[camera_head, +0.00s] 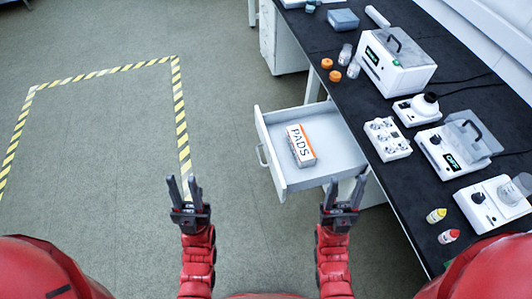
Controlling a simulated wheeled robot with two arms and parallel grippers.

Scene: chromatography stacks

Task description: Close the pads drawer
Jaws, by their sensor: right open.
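The pads drawer (345,171) is pulled out from under the black bench, a white open-topped drawer with a handle (261,155) on its left front face. A white and orange box labelled PADS (301,146) lies inside it. My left gripper (183,187) is over the floor, left of the drawer and apart from it, with its fingers spread and empty. My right gripper (344,188) is in front of the drawer's near right side in the picture, its fingers apart and empty. I cannot tell whether it touches the drawer.
The black bench (405,190) on the right carries several white instruments, including a box-shaped unit (398,65), and small bottles (437,215) near its edge. Orange caps (327,63) sit further back. The floor left of the drawer is clear, with yellow-black tape (180,115).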

